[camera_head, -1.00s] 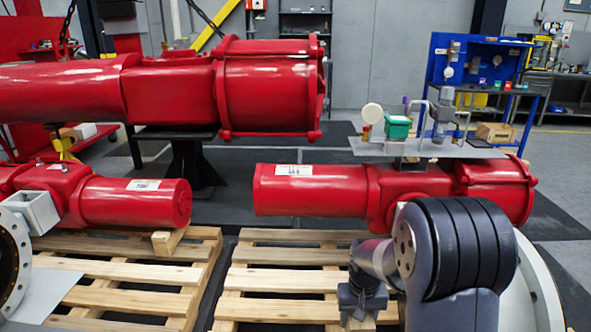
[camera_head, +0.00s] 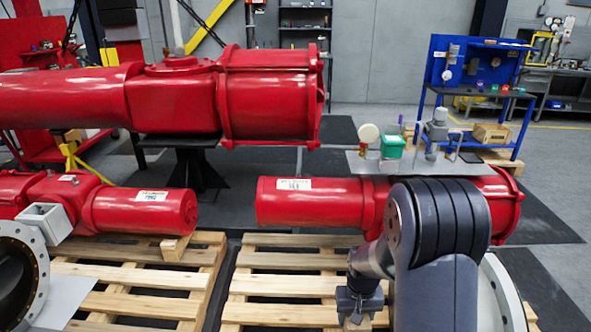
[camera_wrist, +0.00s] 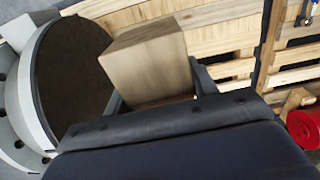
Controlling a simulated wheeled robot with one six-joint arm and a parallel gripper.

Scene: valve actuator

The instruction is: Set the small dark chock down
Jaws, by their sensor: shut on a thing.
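My gripper (camera_head: 360,302) is low over the front of the right pallet in the head view. In the wrist view its fingers (camera_wrist: 157,88) are shut on a wooden block (camera_wrist: 145,62), the chock.
The right pallet (camera_head: 290,285) has bare slats left of my gripper. A red actuator (camera_head: 320,205) lies behind it. A white flange with a dark disc (camera_wrist: 70,70) is close beside the block in the wrist view. Another wooden chock (camera_head: 174,248) is under the left red actuator (camera_head: 140,211).

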